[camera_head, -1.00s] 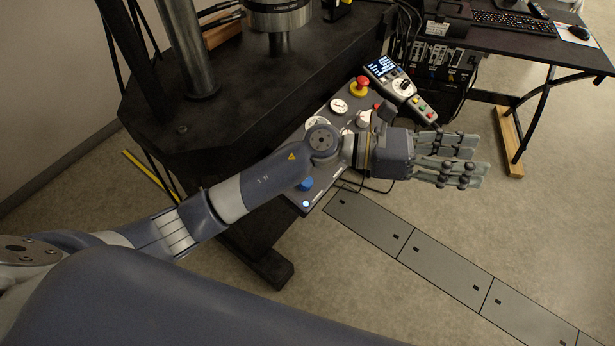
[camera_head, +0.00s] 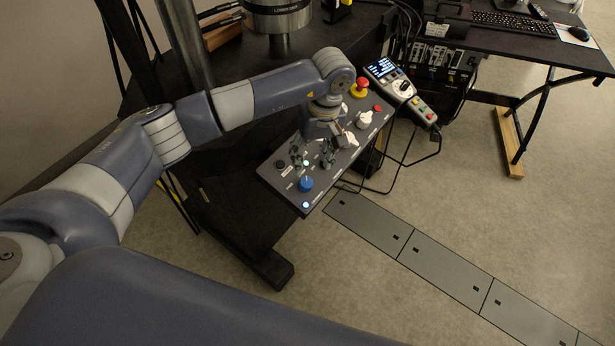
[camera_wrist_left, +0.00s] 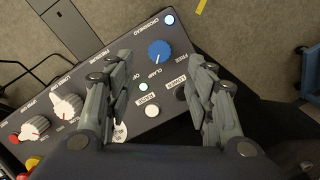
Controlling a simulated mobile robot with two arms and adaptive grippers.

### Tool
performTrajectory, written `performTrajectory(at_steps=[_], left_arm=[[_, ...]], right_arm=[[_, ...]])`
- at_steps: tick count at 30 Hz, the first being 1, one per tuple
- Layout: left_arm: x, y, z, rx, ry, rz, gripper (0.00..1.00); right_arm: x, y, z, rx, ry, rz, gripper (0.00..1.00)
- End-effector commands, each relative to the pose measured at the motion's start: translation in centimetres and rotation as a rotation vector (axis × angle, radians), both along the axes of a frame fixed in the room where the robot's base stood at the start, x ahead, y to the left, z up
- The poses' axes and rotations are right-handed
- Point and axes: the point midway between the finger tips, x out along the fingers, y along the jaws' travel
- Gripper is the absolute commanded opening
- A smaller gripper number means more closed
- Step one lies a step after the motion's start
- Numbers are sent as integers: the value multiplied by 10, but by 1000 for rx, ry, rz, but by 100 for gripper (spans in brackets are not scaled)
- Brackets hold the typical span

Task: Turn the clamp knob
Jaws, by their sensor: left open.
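The clamp knob is a round blue knob (camera_head: 306,184) near the front end of the grey control panel (camera_head: 268,173). In the left wrist view the blue knob (camera_wrist_left: 159,50) sits between the words CLAMP and FREE, with a white pointer mark on its side. My left gripper (camera_head: 312,157) is open and empty, over the panel just behind the knob. In the left wrist view its fingers (camera_wrist_left: 165,70) are spread to either side, and the knob shows in the gap near the fingertips. I cannot tell its height above the panel. My right gripper is not in view.
Close to the knob are a lit blue lamp (camera_wrist_left: 169,20), a white button (camera_wrist_left: 152,111) and a dark button (camera_wrist_left: 180,93). White knobs (camera_wrist_left: 67,107) and a red emergency stop (camera_head: 361,86) sit farther along. A handheld controller (camera_head: 400,88) stands behind. Open floor lies right.

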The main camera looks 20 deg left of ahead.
Motion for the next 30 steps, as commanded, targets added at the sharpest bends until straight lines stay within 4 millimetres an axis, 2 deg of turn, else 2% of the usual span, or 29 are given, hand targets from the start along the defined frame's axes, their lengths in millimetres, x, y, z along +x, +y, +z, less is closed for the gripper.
performTrajectory(at_steps=[6, 12, 17, 25, 26, 30], left_arm=[[-6, 4, -41, -2, 6, 3, 50], [-7, 7, -71, -4, 3, 3, 50], [-8, 9, -82, -4, 2, 2, 50], [-8, 9, -84, -4, 0, 1, 50], [-8, 9, -84, -4, 0, 1, 47], [-8, 9, -84, -4, 0, 1, 16]], right_arm=[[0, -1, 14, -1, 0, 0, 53], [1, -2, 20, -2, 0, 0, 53], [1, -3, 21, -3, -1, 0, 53], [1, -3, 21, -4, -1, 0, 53], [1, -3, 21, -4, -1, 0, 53], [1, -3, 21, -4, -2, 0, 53]])
